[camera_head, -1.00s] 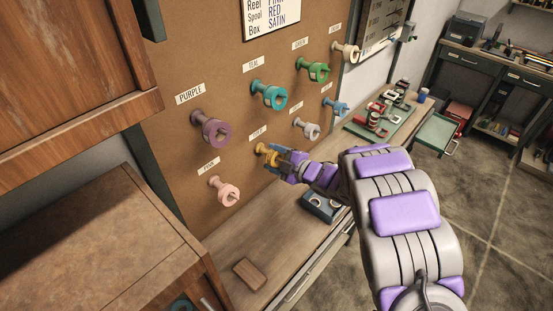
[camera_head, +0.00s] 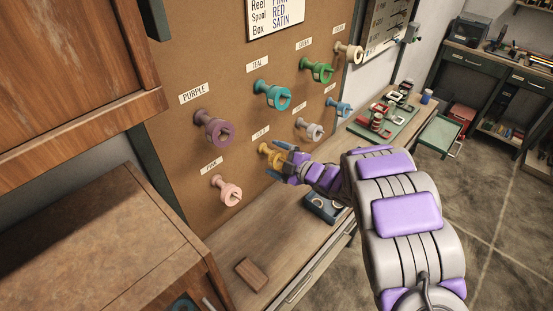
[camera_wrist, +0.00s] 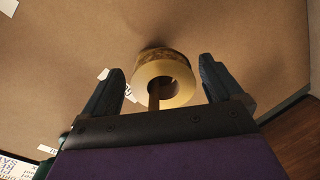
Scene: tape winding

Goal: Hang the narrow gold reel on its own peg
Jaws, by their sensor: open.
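The gold reel (camera_head: 274,156) is on a peg of the brown pegboard, by the label that reads GOLD. In the wrist view the gold reel (camera_wrist: 164,80) sits around a peg whose end shows in its hole. My gripper (camera_head: 290,160) is in front of the reel. In the wrist view my gripper (camera_wrist: 166,84) is open, with one dark finger on each side of the reel and visible gaps between the fingers and the reel.
Other reels hang on labelled pegs around it: purple (camera_head: 213,128), teal (camera_head: 272,95), green (camera_head: 317,70), pink (camera_head: 226,191), white (camera_head: 309,129) and blue (camera_head: 339,106). A wooden bench (camera_head: 285,237) runs below the board, with a brown block (camera_head: 251,273) on it.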

